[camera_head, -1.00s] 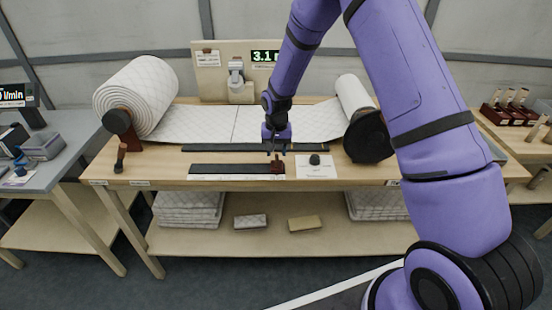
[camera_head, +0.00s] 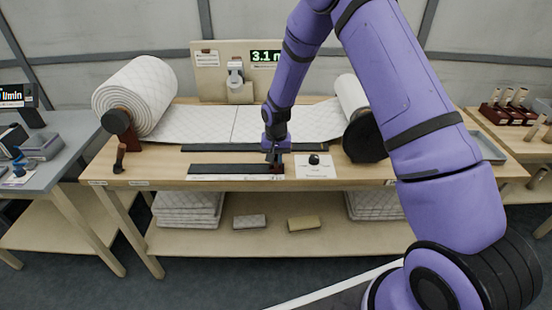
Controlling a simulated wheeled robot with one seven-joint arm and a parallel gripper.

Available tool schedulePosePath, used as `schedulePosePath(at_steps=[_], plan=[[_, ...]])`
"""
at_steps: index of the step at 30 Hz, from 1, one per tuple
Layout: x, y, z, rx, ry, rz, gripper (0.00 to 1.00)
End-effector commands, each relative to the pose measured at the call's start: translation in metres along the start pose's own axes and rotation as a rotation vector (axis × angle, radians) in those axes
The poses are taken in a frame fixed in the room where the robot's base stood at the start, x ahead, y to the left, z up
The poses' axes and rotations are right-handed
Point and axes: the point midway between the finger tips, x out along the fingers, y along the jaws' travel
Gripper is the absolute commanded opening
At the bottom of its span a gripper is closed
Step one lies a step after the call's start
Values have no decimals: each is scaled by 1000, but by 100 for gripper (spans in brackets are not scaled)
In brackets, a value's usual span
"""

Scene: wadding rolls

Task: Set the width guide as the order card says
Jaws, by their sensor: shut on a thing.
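The width guide is a small dark reddish-brown block (camera_head: 277,169) at the right end of a black rail (camera_head: 228,169) on the bench front. My gripper (camera_head: 273,158) points down and is shut on the block's top; its fingers partly hide the block. A pale scale strip (camera_head: 225,178) runs along the rail's front edge, its marks too small to read. A white card (camera_head: 316,172) lies right of the rail with a small black object (camera_head: 314,159) on it. Its print is too small to read, and I cannot tell whether it is the order card.
White quilted wadding (camera_head: 190,124) runs across the bench (camera_head: 155,172) from a large roll (camera_head: 136,90) to a smaller roll (camera_head: 352,93). A dark slotted strip (camera_head: 210,148) lies behind the rail. A backboard (camera_head: 206,82) carries a small notice and a green display (camera_head: 265,57) reading 3.1.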

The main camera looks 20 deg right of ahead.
Motion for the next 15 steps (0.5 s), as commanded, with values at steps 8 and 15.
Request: schedulePosePath(at_steps=[8, 15], plan=[[0, -25, 1, -5, 0, -1, 0], [0, -85, 1, -6, 1, 0, 0]])
